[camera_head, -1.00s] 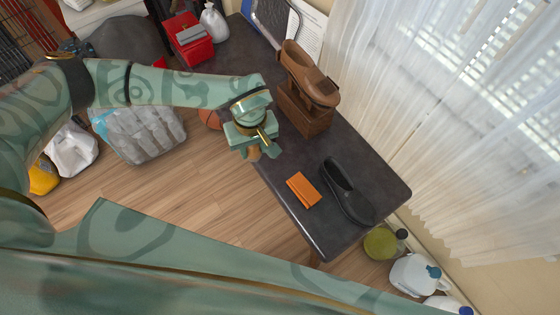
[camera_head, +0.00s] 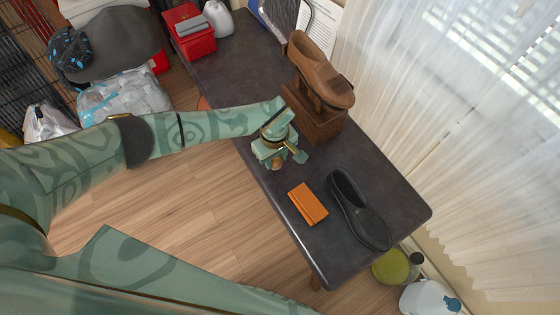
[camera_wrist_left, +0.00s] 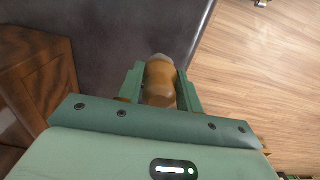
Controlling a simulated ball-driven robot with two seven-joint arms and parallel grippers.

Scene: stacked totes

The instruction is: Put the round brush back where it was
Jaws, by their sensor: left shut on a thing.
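My left gripper (camera_head: 277,162) is shut on the round brush in the head view, near the table's front edge. In the left wrist view the brush (camera_wrist_left: 160,82) is a rounded brown wooden piece with a pale grey end, between the two green fingers (camera_wrist_left: 160,90). It is above or close to the dark table top; I cannot tell whether it touches. Only a small brown part of the brush (camera_head: 276,165) shows in the head view. My right gripper is not in view.
A wooden shoe-shine box with a shoe-shaped top (camera_head: 318,120) stands just behind the gripper. An orange block (camera_head: 308,204) and a black shoe (camera_head: 358,212) lie on the dark table (camera_head: 385,180). A red box (camera_head: 190,35) stands at the far end.

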